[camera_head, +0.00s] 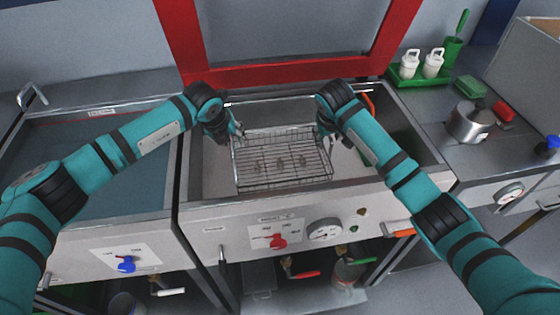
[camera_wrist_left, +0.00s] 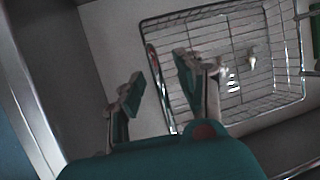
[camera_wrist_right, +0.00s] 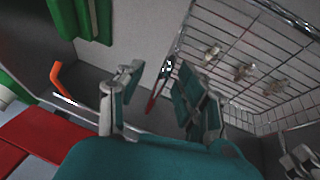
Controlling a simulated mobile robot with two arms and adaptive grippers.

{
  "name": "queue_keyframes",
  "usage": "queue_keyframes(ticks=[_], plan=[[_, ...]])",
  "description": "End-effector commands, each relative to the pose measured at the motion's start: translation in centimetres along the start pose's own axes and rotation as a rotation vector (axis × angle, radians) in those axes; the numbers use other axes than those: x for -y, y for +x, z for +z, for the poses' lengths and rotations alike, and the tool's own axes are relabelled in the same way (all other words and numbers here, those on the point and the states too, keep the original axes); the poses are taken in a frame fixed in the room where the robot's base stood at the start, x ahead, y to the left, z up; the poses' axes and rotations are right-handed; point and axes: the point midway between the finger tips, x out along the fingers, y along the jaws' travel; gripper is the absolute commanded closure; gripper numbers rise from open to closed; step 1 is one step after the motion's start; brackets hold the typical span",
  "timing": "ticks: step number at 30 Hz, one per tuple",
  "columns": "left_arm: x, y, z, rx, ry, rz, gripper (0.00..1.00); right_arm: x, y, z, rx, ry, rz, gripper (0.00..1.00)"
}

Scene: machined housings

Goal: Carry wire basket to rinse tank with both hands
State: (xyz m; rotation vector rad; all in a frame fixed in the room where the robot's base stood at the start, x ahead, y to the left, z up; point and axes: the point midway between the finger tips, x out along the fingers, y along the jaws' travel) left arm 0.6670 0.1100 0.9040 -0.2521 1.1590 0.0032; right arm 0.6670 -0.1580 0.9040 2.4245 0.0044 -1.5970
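The wire basket (camera_head: 283,172) sits level in the middle tank (camera_head: 215,182) in the head view, with several small metal parts (camera_head: 276,163) on its mesh floor. My left gripper (camera_head: 237,134) is at the basket's left end. In the left wrist view, its fingers (camera_wrist_left: 158,90) are apart, with the basket's end wire (camera_wrist_left: 157,75) between them. My right gripper (camera_head: 324,135) is at the right end. In the right wrist view, its fingers (camera_wrist_right: 157,90) are apart, with a basket handle (camera_wrist_right: 160,82) between them. I cannot tell whether the fingers touch the wire.
A water-filled tank (camera_head: 60,150) lies to the left, divided from the middle tank by a metal rim. A red frame (camera_head: 290,72) stands behind. On the right counter are a pot (camera_head: 470,122), white bottles in a green tray (camera_head: 405,80) and a red block (camera_head: 503,110).

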Motion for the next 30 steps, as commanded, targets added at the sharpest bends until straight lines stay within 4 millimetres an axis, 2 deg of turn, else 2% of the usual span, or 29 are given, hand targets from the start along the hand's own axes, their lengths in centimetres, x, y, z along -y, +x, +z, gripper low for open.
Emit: queue_keyframes(ticks=[4,12,30], plan=[[0.0,-0.01,-0.03,-0.001,0.0,0.0,0.66,0.02,-0.02,0.01,0.0,0.0,0.0,0.66],[-0.01,-0.03,-0.03,-0.001,0.0,0.0,1.0,0.01,-0.04,0.01,0.0,0.0,0.0,1.0],[-0.04,-0.2,0.12,0.001,-0.002,0.001,1.0,-0.14,-0.21,-0.13,-0.002,0.003,0.002,1.0]])
